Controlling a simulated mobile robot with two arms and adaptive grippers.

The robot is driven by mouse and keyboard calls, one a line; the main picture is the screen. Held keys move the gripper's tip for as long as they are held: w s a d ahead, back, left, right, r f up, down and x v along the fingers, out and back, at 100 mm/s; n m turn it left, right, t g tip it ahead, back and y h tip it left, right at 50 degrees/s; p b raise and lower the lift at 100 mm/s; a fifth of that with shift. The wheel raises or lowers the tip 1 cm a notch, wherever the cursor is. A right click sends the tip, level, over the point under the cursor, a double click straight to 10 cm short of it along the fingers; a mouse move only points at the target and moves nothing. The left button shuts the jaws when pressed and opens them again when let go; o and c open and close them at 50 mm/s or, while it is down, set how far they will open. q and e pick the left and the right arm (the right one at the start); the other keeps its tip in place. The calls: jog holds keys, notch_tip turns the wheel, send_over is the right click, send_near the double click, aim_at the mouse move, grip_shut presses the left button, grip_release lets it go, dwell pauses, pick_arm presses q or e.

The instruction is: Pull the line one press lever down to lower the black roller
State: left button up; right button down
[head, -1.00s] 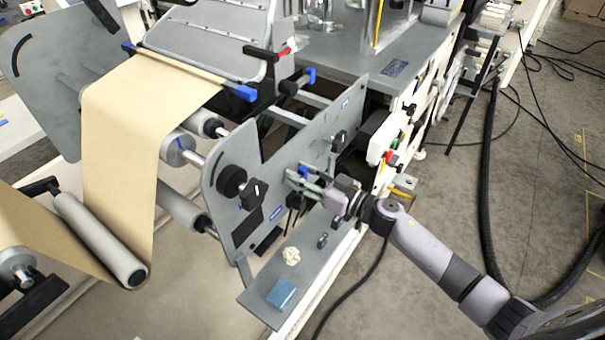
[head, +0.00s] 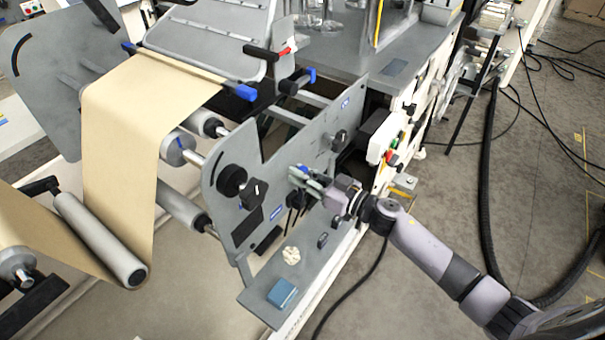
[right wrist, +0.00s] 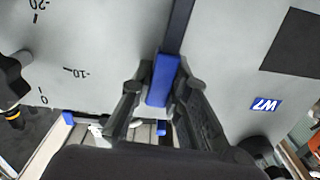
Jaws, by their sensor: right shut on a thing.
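My right gripper (head: 303,176) is at the grey side plate (head: 325,125) of the unwind stand, its arm coming in from the lower right. In the right wrist view the two dark fingers (right wrist: 163,95) are shut on the blue grip of a lever (right wrist: 162,78). The lever's dark bar runs up out of that picture, in front of the plate. In the head view the fingers mostly hide the lever; a bit of blue shows at their tips. I cannot single out the black roller. My left gripper is not in view.
Black knobs (head: 254,193) stick out of the plate left of the gripper. A grey shelf (head: 262,308) below carries a blue block (head: 281,293) and a crumpled pale thing (head: 291,256). A brown paper web (head: 125,150) runs over rollers at left.

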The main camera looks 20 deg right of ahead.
aim_at(310, 167)
jog(key=shift+w+d, duration=0.1)
dwell(0.3)
jog(key=w+d+m+p, duration=0.1)
jog(key=m, duration=0.1)
jog(key=w+d+m+p, duration=0.1)
jog(key=m+p, duration=0.1)
jog(key=shift+d+f, duration=0.35)
jog(key=w+d+f+m, duration=0.1)
jog(key=m, duration=0.1)
jog(key=d+f+m, duration=0.1)
jog(key=shift+w+d+f+m, duration=0.1)
jog(key=shift+w+f+m, duration=0.05)
jog(key=shift+w+m, duration=0.25)
jog(key=f+m+b, duration=0.1)
jog(key=w+d+f+m, duration=0.1)
jog(key=m, duration=0.1)
jog(key=f+m+b, duration=0.1)
jog(key=shift+w+d+f+b, duration=0.15)
jog(key=shift+d+f+b, duration=0.15)
jog(key=shift+d, duration=0.05)
jog(key=shift+w+d+f+m+b, duration=0.1)
jog(key=shift+d+f+m+b, duration=0.05)
jog(key=shift+f+m+b, duration=0.95)
jog(key=shift+w+d+f+m+b, duration=0.15)
jog(key=shift+f+m+b, duration=0.55)
jog(key=shift+m, duration=0.7)
jog(key=shift+s+f, duration=0.1)
jog(key=shift+f, duration=0.05)
